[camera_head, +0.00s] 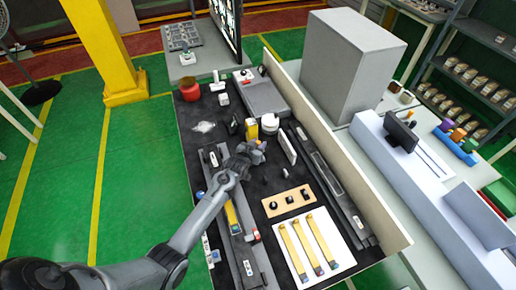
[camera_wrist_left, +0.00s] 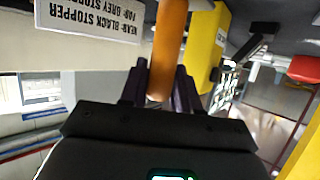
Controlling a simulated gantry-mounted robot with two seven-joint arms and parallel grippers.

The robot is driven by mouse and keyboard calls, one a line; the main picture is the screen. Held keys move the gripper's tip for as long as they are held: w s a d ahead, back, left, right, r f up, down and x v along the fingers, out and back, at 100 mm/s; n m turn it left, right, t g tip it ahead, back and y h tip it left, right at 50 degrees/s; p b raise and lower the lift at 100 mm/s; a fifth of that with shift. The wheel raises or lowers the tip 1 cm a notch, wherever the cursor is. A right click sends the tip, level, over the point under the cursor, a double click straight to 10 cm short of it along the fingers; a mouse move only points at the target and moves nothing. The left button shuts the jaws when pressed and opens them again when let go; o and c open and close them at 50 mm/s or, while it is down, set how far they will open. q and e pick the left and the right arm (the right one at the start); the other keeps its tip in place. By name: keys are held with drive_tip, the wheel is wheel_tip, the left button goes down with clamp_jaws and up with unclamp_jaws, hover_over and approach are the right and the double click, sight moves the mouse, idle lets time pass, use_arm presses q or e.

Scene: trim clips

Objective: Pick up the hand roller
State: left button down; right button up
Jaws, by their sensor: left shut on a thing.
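My left gripper (camera_head: 257,149) is over the black work table, its arm reaching in from the lower left. In the left wrist view the gripper (camera_wrist_left: 160,88) has its two dark fingers on either side of an orange-brown cylindrical handle, which I take for the hand roller (camera_wrist_left: 169,45). The fingers are shut on this handle. The far end of the handle runs out of the top of that view, so the roller head is not seen there. In the head view the gripper largely hides the handle. My right gripper is in neither view.
A yellow block (camera_head: 251,129) stands close beside the gripper and also shows in the wrist view (camera_wrist_left: 214,45). A white sign (camera_wrist_left: 90,12) is near the handle. A white board with yellow strips (camera_head: 315,247) and a wooden block with black pieces (camera_head: 288,201) lie nearer. A red pot (camera_head: 190,89) stands far left.

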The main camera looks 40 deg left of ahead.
use_arm(q)
drive_tip(key=shift+r, duration=0.2)
drive_tip(key=shift+r, duration=0.6)
wheel_tip(320, 180, up, 3)
drive_tip(key=shift+f, duration=0.2)
drive_tip(key=w+d+r, duration=0.1)
drive_tip(key=d+r, duration=0.6)
drive_tip(key=d, duration=0.4)
drive_tip(key=shift+w+d+b, duration=0.25)
drive_tip(key=shift+d+b, duration=0.05)
drive_tip(key=shift+b, duration=0.15)
